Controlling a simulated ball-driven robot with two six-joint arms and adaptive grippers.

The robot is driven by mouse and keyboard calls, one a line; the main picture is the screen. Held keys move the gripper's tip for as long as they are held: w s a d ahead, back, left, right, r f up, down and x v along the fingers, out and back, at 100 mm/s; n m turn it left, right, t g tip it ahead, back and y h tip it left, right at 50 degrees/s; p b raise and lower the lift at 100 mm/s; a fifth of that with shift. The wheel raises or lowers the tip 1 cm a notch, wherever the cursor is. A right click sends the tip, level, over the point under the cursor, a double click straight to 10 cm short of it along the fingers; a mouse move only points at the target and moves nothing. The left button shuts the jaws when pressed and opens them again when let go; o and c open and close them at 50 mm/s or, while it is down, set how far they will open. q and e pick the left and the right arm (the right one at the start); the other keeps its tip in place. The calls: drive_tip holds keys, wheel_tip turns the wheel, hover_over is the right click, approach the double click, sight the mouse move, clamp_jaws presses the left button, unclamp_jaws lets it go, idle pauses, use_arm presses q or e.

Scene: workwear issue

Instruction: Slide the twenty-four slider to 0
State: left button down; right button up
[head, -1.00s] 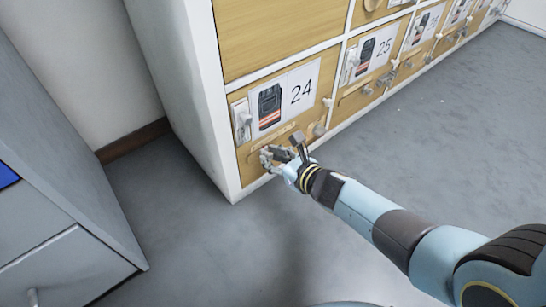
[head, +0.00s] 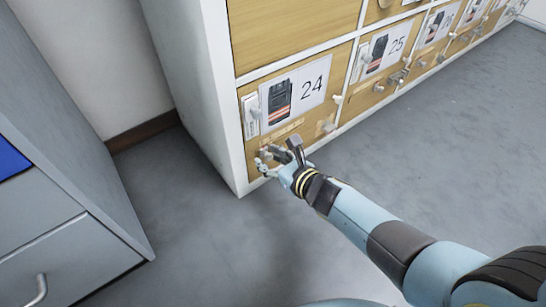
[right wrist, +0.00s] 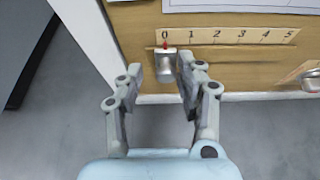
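The twenty-four slider (right wrist: 166,64) is a grey block with a red pointer on a slot below a scale (right wrist: 228,35) marked 0 to 5. Its pointer lines up with the 0 at the left end. My right gripper (right wrist: 160,72) is open, its two fingers on either side of the block. The right finger is very close to the block or touching it; a gap shows at the left finger. In the head view, my right gripper (head: 278,157) is at the lower part of compartment 24 (head: 306,116) and hides much of the slider. My left gripper is not in view.
Compartment 24 has a picture card (head: 292,91), a white fitting (head: 251,117) at left and a round knob (head: 327,127) at right. Compartment 25 (head: 385,49) is beside it. A grey cabinet (head: 70,220) stands at left. The floor in front is clear.

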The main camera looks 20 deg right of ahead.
drive_tip(key=shift+o, duration=0.3)
drive_tip(key=shift+s+d+r, duration=0.1)
drive_tip(key=shift+s+d, duration=0.15)
drive_tip(key=shift+s, duration=0.2)
drive_tip(key=v, duration=1.1)
drive_tip(key=shift+r, duration=0.1)
